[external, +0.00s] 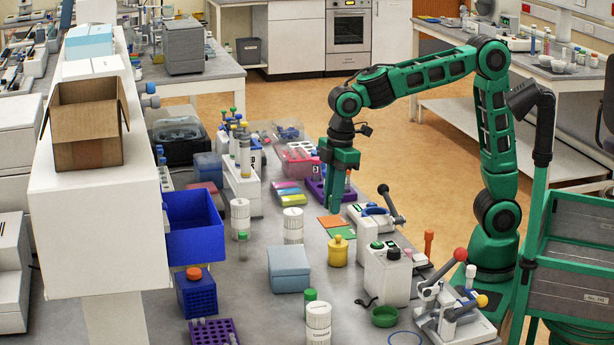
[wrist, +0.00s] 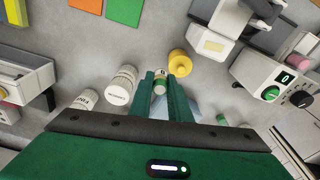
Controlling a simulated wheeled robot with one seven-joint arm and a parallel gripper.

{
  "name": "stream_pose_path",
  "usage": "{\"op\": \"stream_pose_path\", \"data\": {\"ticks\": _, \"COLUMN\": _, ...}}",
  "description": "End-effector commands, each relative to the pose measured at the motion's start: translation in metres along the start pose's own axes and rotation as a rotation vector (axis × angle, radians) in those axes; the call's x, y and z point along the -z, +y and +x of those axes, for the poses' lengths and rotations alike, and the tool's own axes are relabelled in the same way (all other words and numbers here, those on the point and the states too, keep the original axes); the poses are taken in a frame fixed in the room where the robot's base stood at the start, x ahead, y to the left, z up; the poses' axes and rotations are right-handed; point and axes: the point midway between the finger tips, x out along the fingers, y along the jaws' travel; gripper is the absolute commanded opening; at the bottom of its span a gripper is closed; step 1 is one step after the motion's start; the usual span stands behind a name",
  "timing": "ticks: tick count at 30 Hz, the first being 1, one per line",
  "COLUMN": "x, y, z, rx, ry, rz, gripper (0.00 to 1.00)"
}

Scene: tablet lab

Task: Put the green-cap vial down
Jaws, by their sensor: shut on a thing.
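My gripper (external: 333,207) points downward over the bench in the external view, just above and left of the orange and green cards.
A yellow bottle (external: 338,252) and a white bottle (external: 293,226) stand near my gripper. A white instrument (external: 388,275) with knobs is to the right. A pale blue box (external: 288,270) and a blue bin (external: 194,225) are left. Grey bench surface shows between them.

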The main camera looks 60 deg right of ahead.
Motion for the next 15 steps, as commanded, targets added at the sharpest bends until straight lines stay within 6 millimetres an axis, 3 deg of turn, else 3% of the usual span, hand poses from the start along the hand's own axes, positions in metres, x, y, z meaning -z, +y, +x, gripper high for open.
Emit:
{"op": "stream_pose_path", "data": {"ticks": 8, "x": 0.078, "y": -0.056, "z": -0.019, "rx": -0.01, "ry": 0.0, "rz": -0.014, "gripper": 0.0}}
{"op": "stream_pose_path", "data": {"ticks": 15, "x": 0.135, "y": -0.125, "z": -0.035, "rx": -0.007, "ry": 0.001, "rz": -0.006, "gripper": 0.0}}
